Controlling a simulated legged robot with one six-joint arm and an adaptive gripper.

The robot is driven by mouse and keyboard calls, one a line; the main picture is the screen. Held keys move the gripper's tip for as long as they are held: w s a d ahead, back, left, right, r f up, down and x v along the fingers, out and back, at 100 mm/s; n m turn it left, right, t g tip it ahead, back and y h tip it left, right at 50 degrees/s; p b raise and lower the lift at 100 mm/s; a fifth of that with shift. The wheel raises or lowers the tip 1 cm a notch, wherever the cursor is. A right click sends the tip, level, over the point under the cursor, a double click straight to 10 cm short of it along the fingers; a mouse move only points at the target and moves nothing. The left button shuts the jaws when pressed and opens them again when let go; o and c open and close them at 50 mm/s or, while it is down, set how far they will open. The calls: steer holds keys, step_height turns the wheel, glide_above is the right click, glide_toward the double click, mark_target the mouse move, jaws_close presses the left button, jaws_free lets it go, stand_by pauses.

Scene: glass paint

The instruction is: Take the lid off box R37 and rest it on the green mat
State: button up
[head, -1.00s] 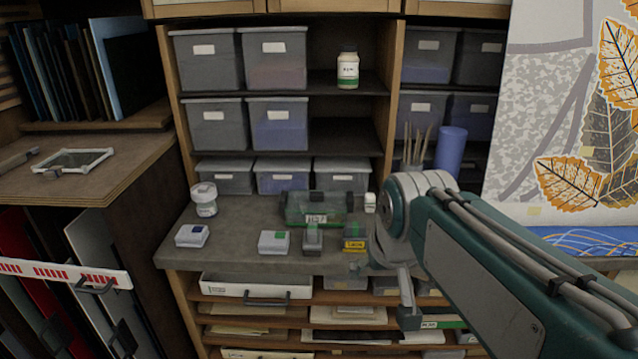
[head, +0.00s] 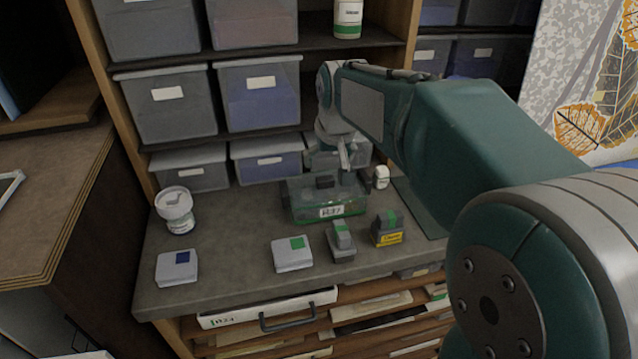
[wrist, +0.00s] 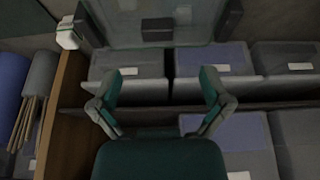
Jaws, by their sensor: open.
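Box R37 (head: 331,212) is a clear green-tinted box with a white label, standing at the back of the grey worktop. Its clear lid (head: 350,186) is on it, with a dark handle block (head: 325,181) on top. My gripper (head: 346,164) is open and empty, just above the rear of the lid. In the wrist view the open gripper (wrist: 157,78) points towards the clear lid (wrist: 200,32) at the top, with the dark handle block (wrist: 157,28) roughly centred between the fingers but apart from them. The green mat (head: 422,208) lies right of the box, partly behind my arm.
A small white bottle (head: 381,177) stands close right of the box. In front are a white green-marked box (head: 292,253), a grey item (head: 341,240) and a yellow-labelled item (head: 389,228). A jar (head: 175,208) and blue-marked box (head: 177,266) are left. Shelf bins (head: 267,160) stand behind.

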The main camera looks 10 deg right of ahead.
mark_target(325, 178)
steer(key=x, duration=0.3)
steer(key=shift+d, duration=0.3)
steer(key=x, duration=0.5)
steer(key=shift+w+a+f, duration=0.1)
steer(key=shift+a, duration=0.2)
steer(key=shift+d, duration=0.15)
steer(key=shift+c, duration=0.6)
steer(key=c, duration=1.1)
